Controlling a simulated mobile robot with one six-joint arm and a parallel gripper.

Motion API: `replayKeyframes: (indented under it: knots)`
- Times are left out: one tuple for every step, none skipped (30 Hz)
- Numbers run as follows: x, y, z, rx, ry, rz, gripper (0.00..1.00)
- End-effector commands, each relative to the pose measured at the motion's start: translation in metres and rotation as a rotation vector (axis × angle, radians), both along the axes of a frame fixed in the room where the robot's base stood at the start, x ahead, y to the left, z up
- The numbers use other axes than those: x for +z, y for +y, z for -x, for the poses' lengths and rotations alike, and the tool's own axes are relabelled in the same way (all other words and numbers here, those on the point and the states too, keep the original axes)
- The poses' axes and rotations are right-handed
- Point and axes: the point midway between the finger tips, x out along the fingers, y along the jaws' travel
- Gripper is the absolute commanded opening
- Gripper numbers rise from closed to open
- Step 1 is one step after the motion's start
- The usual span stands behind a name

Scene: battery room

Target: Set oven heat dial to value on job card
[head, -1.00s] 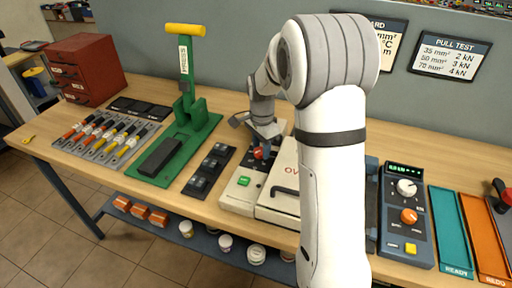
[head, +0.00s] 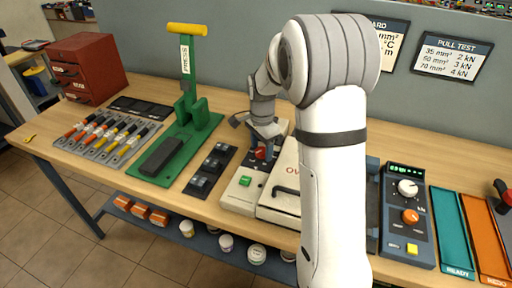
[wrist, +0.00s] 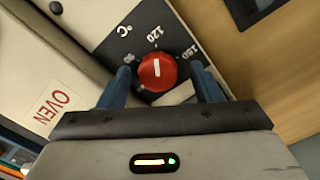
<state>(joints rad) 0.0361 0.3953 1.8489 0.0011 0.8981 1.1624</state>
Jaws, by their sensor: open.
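The red oven heat dial (wrist: 157,72) sits on a dark plate with °C marks in the wrist view. Marks 90, 120 and 150 are legible around it. Its white pointer line aims roughly at 120. My gripper (wrist: 162,80) is open, with one blue finger on each side of the dial; I cannot tell whether they touch it. In the head view my gripper (head: 262,143) is over the dial (head: 262,153) on the white oven (head: 241,200). The job card (head: 394,42) on the wall is mostly hidden behind my arm, so its value cannot be read.
A green button (head: 245,181) is on the oven front, left of its handle (head: 285,190). A dark tray (head: 210,171) and green press (head: 186,130) stand to the left. A grey tester (head: 407,215) with knobs stands right, beside teal and orange trays.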

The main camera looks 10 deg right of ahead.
Motion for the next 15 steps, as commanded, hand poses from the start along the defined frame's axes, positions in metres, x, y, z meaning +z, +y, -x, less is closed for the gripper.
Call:
replayKeyframes:
  knots:
    - [0.002, 0.000, 0.000, 0.000, -0.001, 0.001, 0.59]
    - [0.004, 0.000, -0.001, 0.000, -0.002, 0.000, 0.59]
    - [0.008, 0.000, -0.001, 0.000, -0.004, 0.001, 0.59]
    - [0.012, 0.000, -0.001, 0.000, -0.004, 0.001, 0.59]
    - [0.017, 0.000, -0.001, 0.000, -0.004, 0.000, 0.59]
    - [0.024, 0.000, -0.002, 0.000, -0.004, 0.000, 0.59]
    - [0.029, 0.000, -0.001, 0.000, -0.004, 0.000, 0.59]
    - [0.035, 0.000, -0.002, 0.000, -0.005, 0.000, 0.59]
    - [0.042, 0.000, -0.002, 0.000, -0.004, 0.000, 0.59]
    - [0.047, 0.000, -0.002, 0.000, -0.004, 0.000, 0.59]
    - [0.052, 0.000, -0.002, 0.000, -0.004, 0.001, 0.59]
    - [0.058, 0.000, -0.002, 0.000, -0.004, 0.000, 0.59]
    - [0.062, 0.000, -0.002, 0.000, -0.003, 0.000, 0.59]
    - [0.066, 0.000, -0.002, 0.000, -0.003, 0.000, 0.59]
    - [0.070, 0.000, -0.002, 0.000, -0.003, 0.000, 0.59]
